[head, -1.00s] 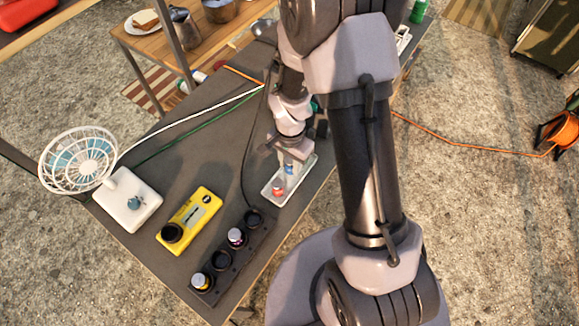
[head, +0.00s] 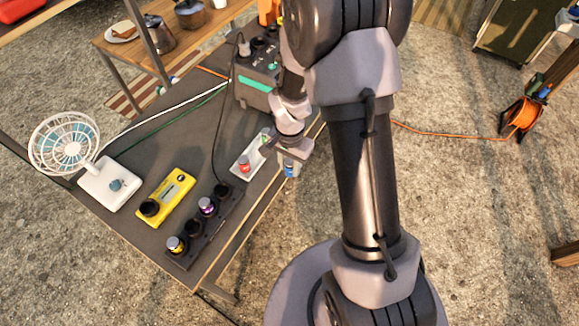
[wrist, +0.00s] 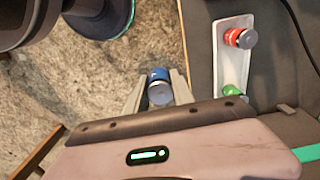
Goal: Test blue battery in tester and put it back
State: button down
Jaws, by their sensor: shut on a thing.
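My gripper (head: 290,165) is shut on the blue battery (head: 290,170), which also shows between the fingers in the wrist view (wrist: 159,88). It is held beside the tabletop's right edge, over the ground in the wrist view. The yellow tester (head: 167,196) lies on the table with a round black socket at its lower left end.
A black rack (head: 213,229) with round sockets, some holding batteries, sits near the table's front edge. A white fan (head: 107,184) stands at the left. A grey-green box (head: 258,80) stands behind the tray. Cables cross the table.

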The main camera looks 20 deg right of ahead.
jog(key=shift+w+f, duration=0.1)
jog(key=shift+f, duration=0.05)
jog(key=w+a, duration=0.2)
jog(key=a, duration=1.2)
jog(key=w+a, duration=0.2)
jog(key=a, duration=1.2)
jog(key=w+a+b, duration=0.1)
jog(key=w+a, duration=0.1)
jog(key=a, duration=1.2)
jog(key=shift+w, duration=0.25)
jog(key=shift+w+f+b, duration=0.1)
jog(key=shift+f+b, duration=0.75)
jog(key=shift+f, duration=0.1)
